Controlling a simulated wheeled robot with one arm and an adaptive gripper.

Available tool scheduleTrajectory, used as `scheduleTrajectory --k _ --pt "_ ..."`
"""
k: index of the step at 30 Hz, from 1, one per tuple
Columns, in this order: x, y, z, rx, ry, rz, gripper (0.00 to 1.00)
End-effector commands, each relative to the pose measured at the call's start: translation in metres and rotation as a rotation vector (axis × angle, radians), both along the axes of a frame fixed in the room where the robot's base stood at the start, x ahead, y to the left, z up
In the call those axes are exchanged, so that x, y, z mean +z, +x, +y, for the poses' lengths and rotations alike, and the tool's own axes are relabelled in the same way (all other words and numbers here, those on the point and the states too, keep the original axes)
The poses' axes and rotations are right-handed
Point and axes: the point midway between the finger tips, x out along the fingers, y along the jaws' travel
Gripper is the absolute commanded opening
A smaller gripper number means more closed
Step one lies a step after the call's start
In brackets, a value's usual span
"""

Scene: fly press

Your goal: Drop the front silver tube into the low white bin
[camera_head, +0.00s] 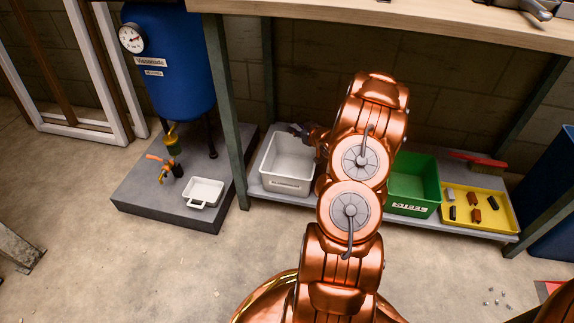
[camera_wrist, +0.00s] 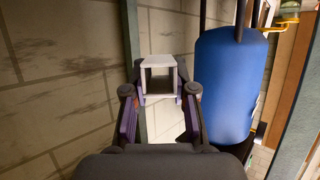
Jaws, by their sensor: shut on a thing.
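My gripper (camera_wrist: 160,100) is shut on a silver square tube (camera_wrist: 158,64), whose open end shows between the fingertips in the wrist view. In the head view my gripper (camera_head: 299,130) is a small dark shape at the back rim of the white bin (camera_head: 288,184), partly hidden by my copper arm. The white bin stands on the low grey shelf under the bench. Its visible inside looks empty, and its right side is covered by my arm. The held tube cannot be made out in the head view.
A green bin (camera_head: 412,200) and a yellow tray (camera_head: 507,217) with several small pieces stand right of the white bin. A blue tank (camera_head: 175,70) and a small white tray (camera_head: 203,192) are to the left. A bench leg (camera_head: 229,120) stands beside the white bin.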

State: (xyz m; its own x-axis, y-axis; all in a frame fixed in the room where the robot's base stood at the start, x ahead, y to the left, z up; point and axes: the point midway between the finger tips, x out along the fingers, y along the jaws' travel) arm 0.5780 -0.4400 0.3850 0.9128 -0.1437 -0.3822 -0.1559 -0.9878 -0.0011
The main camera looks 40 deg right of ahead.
Motion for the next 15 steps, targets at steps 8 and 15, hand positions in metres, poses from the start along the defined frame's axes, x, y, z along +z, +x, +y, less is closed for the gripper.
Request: scheduleTrajectory --k 8,15 --pt "-0.017 0.002 0.003 0.005 0.000 0.000 0.00" --pt "-0.043 0.001 0.002 0.004 0.001 0.001 0.00"
